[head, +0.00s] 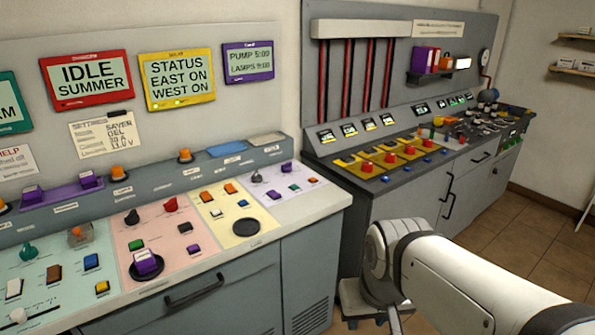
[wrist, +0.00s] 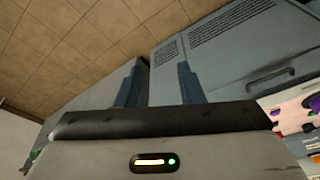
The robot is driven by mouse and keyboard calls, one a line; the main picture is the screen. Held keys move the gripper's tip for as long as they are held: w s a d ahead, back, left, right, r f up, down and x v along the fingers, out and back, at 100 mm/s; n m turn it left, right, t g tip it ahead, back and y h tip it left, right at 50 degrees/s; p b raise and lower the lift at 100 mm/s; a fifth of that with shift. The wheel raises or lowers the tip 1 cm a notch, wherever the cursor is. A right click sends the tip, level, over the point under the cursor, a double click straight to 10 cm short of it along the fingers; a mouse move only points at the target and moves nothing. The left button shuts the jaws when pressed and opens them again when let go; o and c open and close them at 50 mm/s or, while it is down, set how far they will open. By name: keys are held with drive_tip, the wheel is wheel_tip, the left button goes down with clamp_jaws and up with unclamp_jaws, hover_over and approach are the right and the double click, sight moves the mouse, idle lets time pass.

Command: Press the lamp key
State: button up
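The lamp key cannot be singled out, since the small labels are unreadable. A purple display (head: 248,62) in the head view reads "PUMP 5:00, LAMPS 9:00". Below it, a lilac panel section (head: 290,195) holds small purple, green and orange keys. My gripper (wrist: 158,82) shows in the wrist view with its two dark fingers apart and nothing between them. It is over the floor side of the grey cabinets, away from the keys. In the head view my arm reaches in from the lower right, and the fingers are not clearly seen.
A yellow section (head: 225,207) and a pink section (head: 160,240) with keys and knobs lie left of the lilac one. A second dark console (head: 350,150) stands behind to the right. Tiled floor (head: 500,235) is clear at the right.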

clamp_jaws()
idle(1.5)
